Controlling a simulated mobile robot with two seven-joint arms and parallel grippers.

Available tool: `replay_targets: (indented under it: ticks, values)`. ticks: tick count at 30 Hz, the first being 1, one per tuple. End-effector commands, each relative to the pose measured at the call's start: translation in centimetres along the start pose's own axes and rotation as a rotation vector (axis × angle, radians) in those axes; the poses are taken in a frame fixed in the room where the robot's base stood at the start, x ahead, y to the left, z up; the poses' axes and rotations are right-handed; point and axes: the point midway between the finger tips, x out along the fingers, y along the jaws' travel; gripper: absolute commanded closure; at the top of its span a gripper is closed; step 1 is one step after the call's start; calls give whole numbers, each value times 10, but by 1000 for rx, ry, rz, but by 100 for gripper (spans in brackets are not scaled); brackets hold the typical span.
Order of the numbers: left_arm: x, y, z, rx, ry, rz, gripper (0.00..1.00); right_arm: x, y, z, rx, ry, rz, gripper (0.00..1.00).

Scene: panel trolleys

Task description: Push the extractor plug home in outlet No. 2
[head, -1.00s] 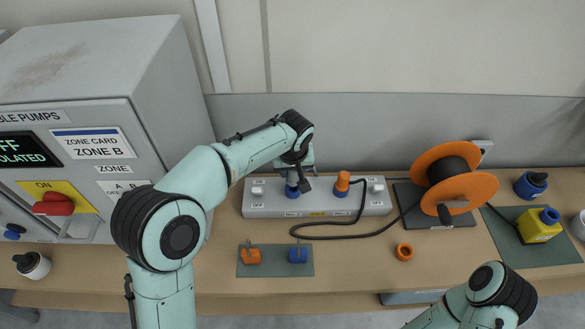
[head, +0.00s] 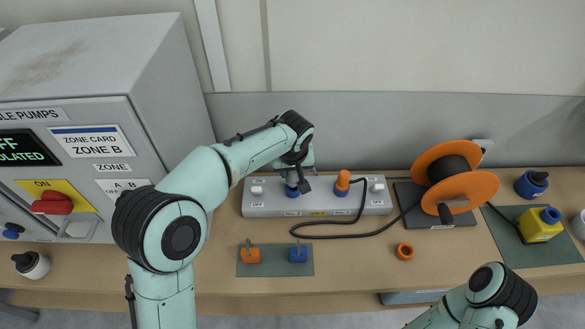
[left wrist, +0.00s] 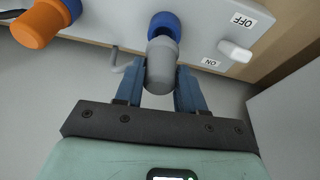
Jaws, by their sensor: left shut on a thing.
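A grey plug (left wrist: 161,68) stands at a blue outlet collar (left wrist: 165,24) on the grey outlet strip (head: 262,208). My left gripper (left wrist: 159,75) is shut on the grey plug, one finger on each side. In the head view my left gripper (head: 296,184) is above the strip's left outlet and hides most of the plug. The blue collar (head: 292,192) shows below it. I cannot tell how deep the plug sits, and the outlet numbers are too small to read. My right gripper is out of view; only my right arm shows at lower right.
An orange plug (head: 343,178) stands in the neighbouring outlet; its black cable (head: 340,237) runs to an orange reel (head: 477,187). A white switch (left wrist: 235,51) sits beside the held plug. A green mat (head: 275,271) with two small parts lies in front. The grey cabinet (head: 160,110) stands left.

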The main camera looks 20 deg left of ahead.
Motion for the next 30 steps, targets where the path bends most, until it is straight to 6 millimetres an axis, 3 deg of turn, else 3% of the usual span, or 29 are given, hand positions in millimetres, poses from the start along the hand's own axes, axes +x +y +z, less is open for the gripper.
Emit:
replay_targets:
  ticks: [25,26,28,30]
  values:
    - [21,0,6,0,1,1,100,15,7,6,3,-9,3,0]
    - [21,0,6,0,1,1,55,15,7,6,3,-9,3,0]
    - [20,0,6,0,1,1,32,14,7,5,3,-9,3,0]
    - [20,0,6,0,1,1,31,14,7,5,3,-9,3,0]
